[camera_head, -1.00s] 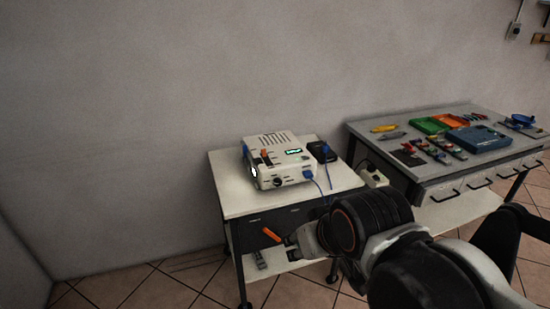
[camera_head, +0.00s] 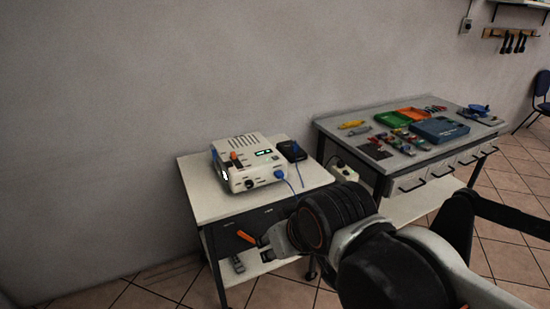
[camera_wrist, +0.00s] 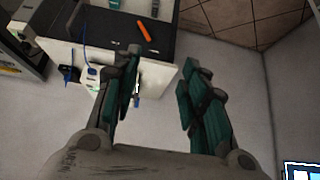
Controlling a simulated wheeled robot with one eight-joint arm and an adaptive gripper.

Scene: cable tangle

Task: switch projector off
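The projector (camera_head: 246,170) is a white box with top vents, a lit green display and an orange switch (camera_head: 236,159). It stands on a white-topped cart (camera_head: 205,203), with a blue cable (camera_head: 289,184) at its right front. My gripper (camera_head: 272,244) is in front of the cart, lower than its top and apart from the projector. In the wrist view my gripper (camera_wrist: 160,65) is open with nothing between its fingers. The cart top (camera_wrist: 66,56) shows there, with the blue cable; the projector is mostly hidden by the left finger.
A black box (camera_head: 292,151) stands beside the projector. An orange-handled item (camera_head: 245,236) is low at the cart's front. A grey workbench (camera_head: 335,121) with trays and tools stands to the right. The wall is close behind; tiled floor (camera_head: 509,262) is open at right.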

